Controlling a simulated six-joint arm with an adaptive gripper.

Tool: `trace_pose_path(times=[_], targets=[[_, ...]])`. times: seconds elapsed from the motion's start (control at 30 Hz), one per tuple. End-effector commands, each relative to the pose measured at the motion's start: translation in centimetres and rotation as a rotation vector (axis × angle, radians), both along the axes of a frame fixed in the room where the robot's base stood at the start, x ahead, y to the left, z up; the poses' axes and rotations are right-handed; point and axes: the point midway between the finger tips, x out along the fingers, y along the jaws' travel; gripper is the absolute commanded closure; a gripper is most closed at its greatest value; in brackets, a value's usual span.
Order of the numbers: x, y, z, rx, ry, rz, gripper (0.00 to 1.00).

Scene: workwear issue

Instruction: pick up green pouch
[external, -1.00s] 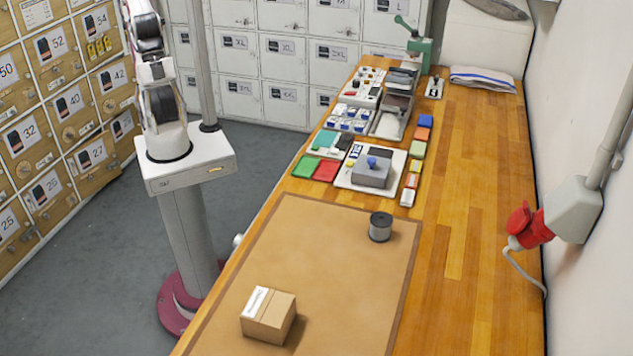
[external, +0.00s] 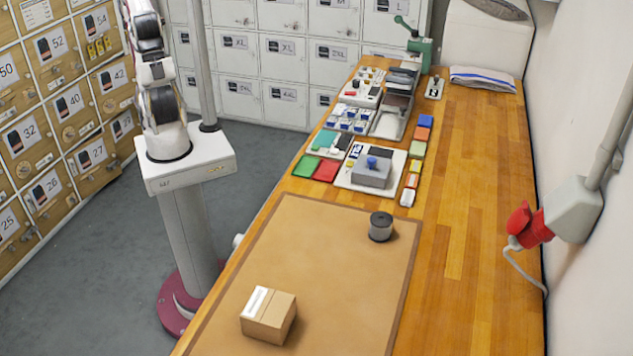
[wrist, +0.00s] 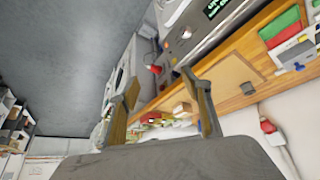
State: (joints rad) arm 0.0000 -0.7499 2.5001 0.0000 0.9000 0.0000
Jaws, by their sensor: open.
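A flat green item (external: 305,166), which may be the green pouch, lies on the left edge of the wooden bench beside a flat red item (external: 326,170). A green patch, likely the same item, shows at the upper right of the wrist view (wrist: 280,22). A smaller pale green piece (external: 417,149) lies in a coloured row further right. I cannot tell for certain which is the pouch. My gripper (wrist: 160,77) is open and empty in the wrist view, with its two fingers spread and well away from the bench items. The external view does not show it.
A cardboard box (external: 269,316) and a dark spool (external: 380,227) stand on the brown mat (external: 325,265). A white tray with a grey block (external: 371,171) is beside the red item. The bench's right side (external: 470,200) is mostly clear. A red plug (external: 529,226) juts from the wall.

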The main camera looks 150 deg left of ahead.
Motion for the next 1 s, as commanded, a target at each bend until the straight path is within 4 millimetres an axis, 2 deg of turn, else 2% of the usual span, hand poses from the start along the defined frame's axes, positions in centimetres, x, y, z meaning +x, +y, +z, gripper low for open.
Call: trace_pose_path(times=[0.47,0.57,0.6,1.0], targets=[[0.00,0.00,0.00,0.000,0.000,0.000,0.51],[0.00,0.00,0.00,0.000,0.000,0.000,0.28],[0.00,0.00,0.00,0.000,0.000,0.000,0.25],[0.08,-0.17,0.09,-0.011,-0.003,0.006,0.25]])
